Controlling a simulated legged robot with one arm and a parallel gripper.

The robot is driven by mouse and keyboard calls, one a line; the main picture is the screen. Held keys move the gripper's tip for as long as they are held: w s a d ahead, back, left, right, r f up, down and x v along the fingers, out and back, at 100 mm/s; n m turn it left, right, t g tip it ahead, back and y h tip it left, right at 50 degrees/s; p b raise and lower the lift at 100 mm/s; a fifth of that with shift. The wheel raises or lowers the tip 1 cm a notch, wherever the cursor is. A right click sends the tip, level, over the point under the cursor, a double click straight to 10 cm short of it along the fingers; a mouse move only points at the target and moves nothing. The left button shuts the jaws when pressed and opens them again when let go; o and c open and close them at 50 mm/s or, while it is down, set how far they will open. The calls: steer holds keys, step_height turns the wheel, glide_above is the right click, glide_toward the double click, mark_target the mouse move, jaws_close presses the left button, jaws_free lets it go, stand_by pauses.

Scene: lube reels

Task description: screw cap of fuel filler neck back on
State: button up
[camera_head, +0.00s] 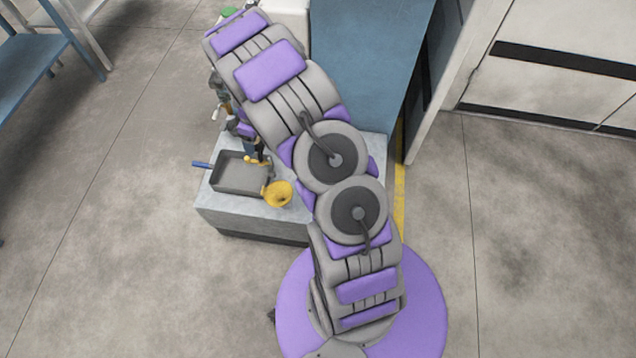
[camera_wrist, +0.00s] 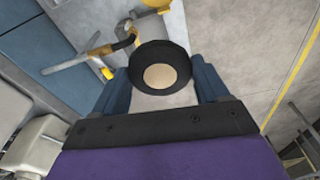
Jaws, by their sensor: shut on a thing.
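My gripper (camera_wrist: 161,82) is shut on a round black cap (camera_wrist: 181,57) with a tan centre. Its two blue fingers lie on the left and right sides of the cap in the wrist view. I cannot make out a separate filler neck, so whether the cap touches one is not clear. In the head view my arm covers much of the work area, and the cap cannot be told apart there.
A grey bench (camera_head: 221,205) bears a dark tray (camera_head: 240,178) with a blue handle and a yellow funnel (camera_head: 278,194). A blue cabinet (camera_head: 362,55) stands behind my arm. A blue shelf (camera_head: 28,62) is at the far left. The concrete floor is open on both sides.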

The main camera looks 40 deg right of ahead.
steer(key=s+d+f+n+p, duration=0.1)
steer(key=s+d+f+n, duration=0.15)
steer(key=d+f, duration=0.45)
steer(key=s+d+f+n+p, duration=0.1)
steer(key=d+f+n, duration=0.4)
steer(key=f, duration=0.4)
steer(key=s+d+f+n, duration=0.1)
steer(key=s+f, duration=0.2)
steer(key=f, duration=0.4)
steer(key=s+d+f+n+g, duration=0.1)
steer(key=s+f+n, duration=0.1)
steer(key=f, duration=0.5)
steer(key=s+d+f+n, duration=0.2)
steer(key=s+f, duration=0.2)
steer(key=f, duration=0.3)
steer(key=shift+f+y+b, duration=0.1)
steer(key=shift+y+b, duration=0.2)
steer(key=shift+b, duration=0.1)
steer(key=shift+a, duration=0.2)
steer(key=shift+d+f, duration=0.1)
steer(key=shift+d, duration=0.2)
